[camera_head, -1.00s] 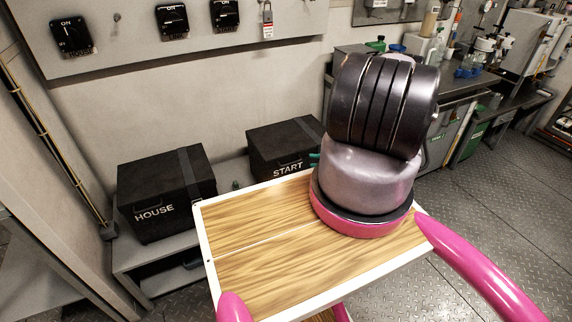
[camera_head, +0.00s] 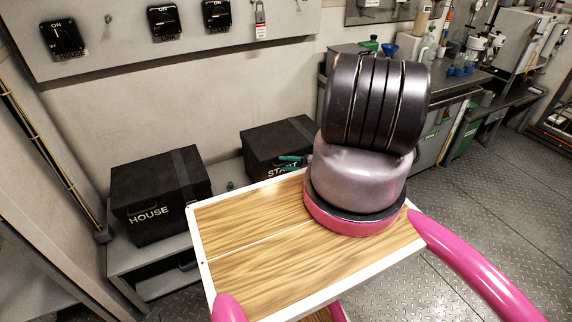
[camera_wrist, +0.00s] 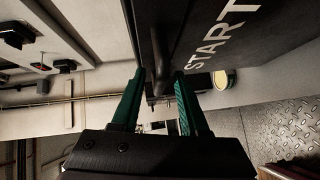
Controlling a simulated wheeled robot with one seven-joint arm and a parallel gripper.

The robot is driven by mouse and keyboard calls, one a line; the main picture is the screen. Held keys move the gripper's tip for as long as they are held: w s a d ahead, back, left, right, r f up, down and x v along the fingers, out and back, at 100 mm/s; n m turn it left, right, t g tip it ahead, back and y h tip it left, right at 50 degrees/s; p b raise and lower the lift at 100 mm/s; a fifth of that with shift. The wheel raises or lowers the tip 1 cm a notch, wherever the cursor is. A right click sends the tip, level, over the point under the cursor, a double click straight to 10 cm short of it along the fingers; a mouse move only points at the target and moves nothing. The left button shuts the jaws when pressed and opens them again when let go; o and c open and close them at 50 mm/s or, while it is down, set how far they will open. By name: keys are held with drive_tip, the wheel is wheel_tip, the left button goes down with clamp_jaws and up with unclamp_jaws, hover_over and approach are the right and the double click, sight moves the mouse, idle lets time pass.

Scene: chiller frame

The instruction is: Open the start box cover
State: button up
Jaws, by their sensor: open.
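The start box (camera_head: 262,150) is a black box with a white START label, standing on the grey bench behind my wooden tray. Its lid appears closed. My arm hides its right side in the head view. My gripper (camera_head: 292,163) shows there as green fingers in front of the START label. In the wrist view the start box (camera_wrist: 240,45) fills the upper right, with its lettering turned sideways. My gripper (camera_wrist: 158,100) is open, its two green fingers apart, with a dark rounded edge or bar of the box between and beyond them. Contact cannot be told.
The black HOUSE box (camera_head: 150,200) stands to the left on the same grey bench (camera_head: 150,262). A panel with several ON switches (camera_head: 165,22) and a hanging padlock (camera_head: 260,18) is on the wall above. A lab bench (camera_head: 455,85) with bottles stands at the right.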

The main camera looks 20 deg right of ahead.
clamp_jaws()
idle(1.4)
